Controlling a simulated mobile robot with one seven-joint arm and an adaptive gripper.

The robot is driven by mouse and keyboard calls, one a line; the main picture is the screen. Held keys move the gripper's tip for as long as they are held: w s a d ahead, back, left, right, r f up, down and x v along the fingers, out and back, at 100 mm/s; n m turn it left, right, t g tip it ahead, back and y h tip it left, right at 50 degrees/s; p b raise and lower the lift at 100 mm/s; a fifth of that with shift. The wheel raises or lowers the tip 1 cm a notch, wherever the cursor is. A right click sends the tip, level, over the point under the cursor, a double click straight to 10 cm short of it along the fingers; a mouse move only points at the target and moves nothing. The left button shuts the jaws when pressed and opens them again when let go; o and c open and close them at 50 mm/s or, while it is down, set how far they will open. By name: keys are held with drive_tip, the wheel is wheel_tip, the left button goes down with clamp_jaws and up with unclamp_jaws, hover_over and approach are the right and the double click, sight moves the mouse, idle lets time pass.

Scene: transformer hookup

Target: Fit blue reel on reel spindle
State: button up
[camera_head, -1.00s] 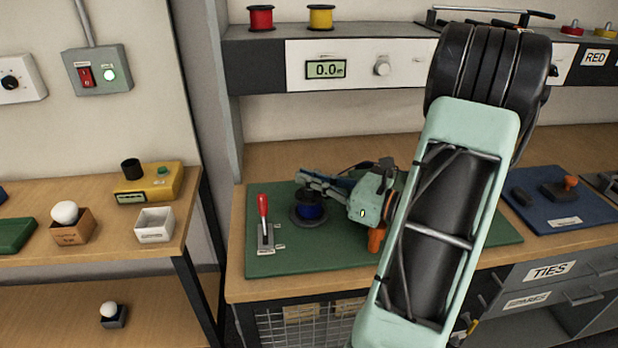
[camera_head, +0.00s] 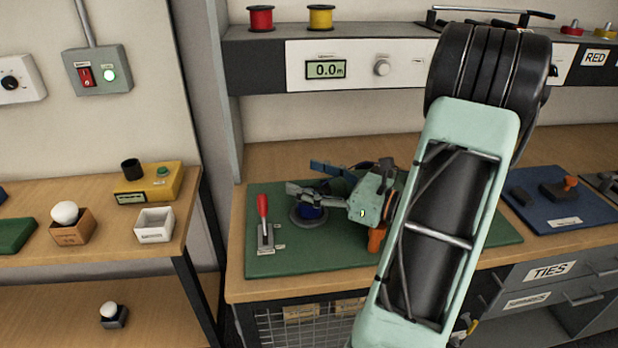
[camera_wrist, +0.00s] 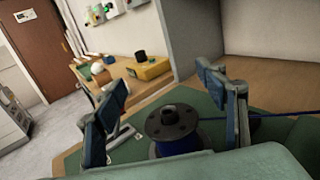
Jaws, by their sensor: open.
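The blue reel (camera_head: 308,212) sits on the green mat (camera_head: 270,262), right of a red-handled lever (camera_head: 263,215). In the wrist view the reel (camera_wrist: 178,138) stands about upright, with a black top flange and a raised dark hub. A blue line runs from it to the right. My gripper (camera_head: 303,177) is open at the reel; in the wrist view its fingers (camera_wrist: 161,85) stand apart on either side, clear of the flange. The reel spindle cannot be told apart from the hub; its lower part is hidden by the reel.
Red (camera_head: 261,18) and yellow (camera_head: 320,17) reels stand on the shelf above. A display panel (camera_head: 355,67) reads 0.0 m. A blue mat (camera_head: 575,215) with tools lies right. My arm covers the green mat's middle right. A side table stands left across a gap.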

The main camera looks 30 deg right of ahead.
drive_tip(key=shift+r+p, duration=2.25)
drive_tip(key=shift+r, duration=0.3)
drive_tip(key=v, duration=1.2)
drive_tip(key=shift+f, duration=0.1)
